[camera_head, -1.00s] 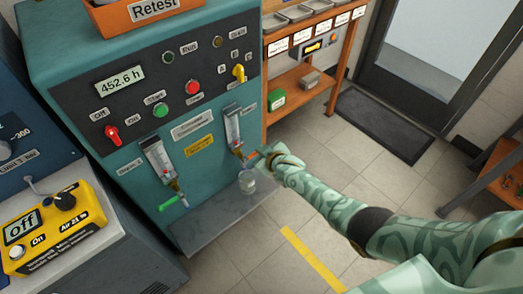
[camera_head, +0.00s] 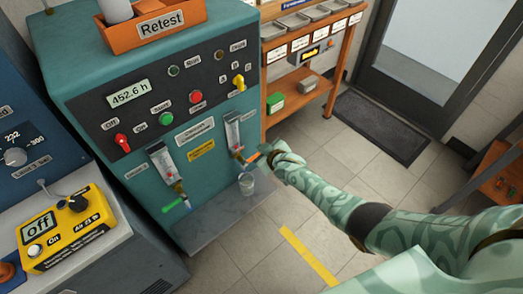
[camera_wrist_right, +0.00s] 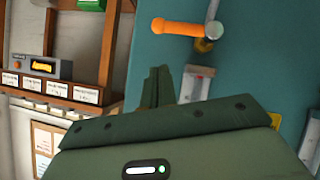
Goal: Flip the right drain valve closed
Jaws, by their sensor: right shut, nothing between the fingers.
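The right drain valve's orange handle (camera_head: 254,157) sits below the right flow tube (camera_head: 233,131) on the teal test bench's front. In the right wrist view the orange handle (camera_wrist_right: 186,27) lies crosswise, reaching sideways from its brass valve body (camera_wrist_right: 204,45). My right gripper (camera_head: 266,150) is close beside the handle's outer end in the head view. Its fingers (camera_wrist_right: 160,84) are shut and empty, with a visible gap to the handle in the wrist view. A clear beaker (camera_head: 247,184) stands below this valve. My left gripper is not in view.
A red knob (camera_head: 122,142) and yellow knob (camera_head: 239,83) are on the panel above.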

